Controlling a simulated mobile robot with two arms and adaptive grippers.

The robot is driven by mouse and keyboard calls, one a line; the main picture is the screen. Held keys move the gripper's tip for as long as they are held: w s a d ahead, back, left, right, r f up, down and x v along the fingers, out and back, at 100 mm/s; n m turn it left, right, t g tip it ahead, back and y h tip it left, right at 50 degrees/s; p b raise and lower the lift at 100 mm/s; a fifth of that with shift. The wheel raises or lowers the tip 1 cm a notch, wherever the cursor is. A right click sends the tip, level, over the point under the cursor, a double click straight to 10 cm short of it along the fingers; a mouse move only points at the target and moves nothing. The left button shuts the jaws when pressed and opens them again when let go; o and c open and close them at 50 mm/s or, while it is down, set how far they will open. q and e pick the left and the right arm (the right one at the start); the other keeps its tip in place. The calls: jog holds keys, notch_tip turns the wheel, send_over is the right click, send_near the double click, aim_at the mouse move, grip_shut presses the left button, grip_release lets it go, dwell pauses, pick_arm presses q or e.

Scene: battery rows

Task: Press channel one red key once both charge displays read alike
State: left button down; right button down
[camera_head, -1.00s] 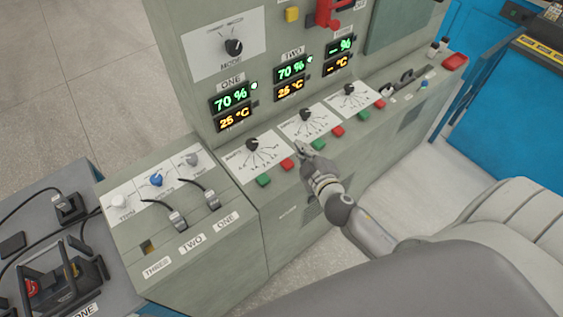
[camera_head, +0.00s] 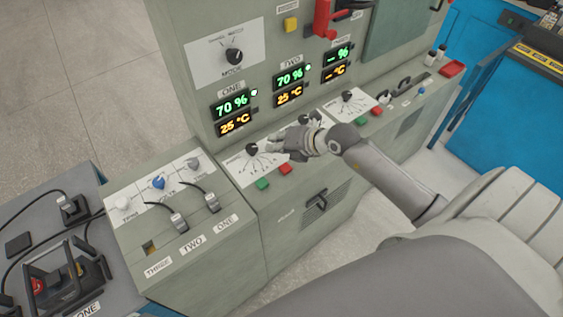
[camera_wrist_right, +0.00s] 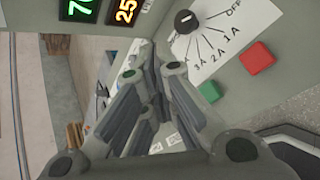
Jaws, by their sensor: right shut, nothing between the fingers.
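The channel one charge display (camera_head: 232,105) reads 70 % in green, and the channel two display (camera_head: 290,76) also reads 70 %. Channel one's red key (camera_head: 285,169) sits beside its green key (camera_head: 262,183), below the channel one dial (camera_head: 252,149). In the right wrist view the red key (camera_wrist_right: 257,58) and green key (camera_wrist_right: 210,91) show right of the fingers. My right gripper (camera_head: 268,143) is shut and empty, over the panel between the first two dials, above the red key and apart from it. It hides channel two's keys. My left gripper is not in view.
A third display (camera_head: 337,54) shows dashes. Left of the cabinet are a lower console with knobs and two plugged cables (camera_head: 178,220), and a bench with a caged unit (camera_head: 62,280).

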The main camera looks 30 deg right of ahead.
aim_at(288, 165)
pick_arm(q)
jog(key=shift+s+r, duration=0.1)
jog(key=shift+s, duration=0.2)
pick_arm(e)
jog(key=d+g+h, duration=0.1)
jog(key=d+h, duration=0.1)
jog(key=d, duration=0.2)
jog(key=shift+d+f, duration=0.15)
jog(key=shift+d, duration=0.1)
jog(key=shift+f, duration=0.1)
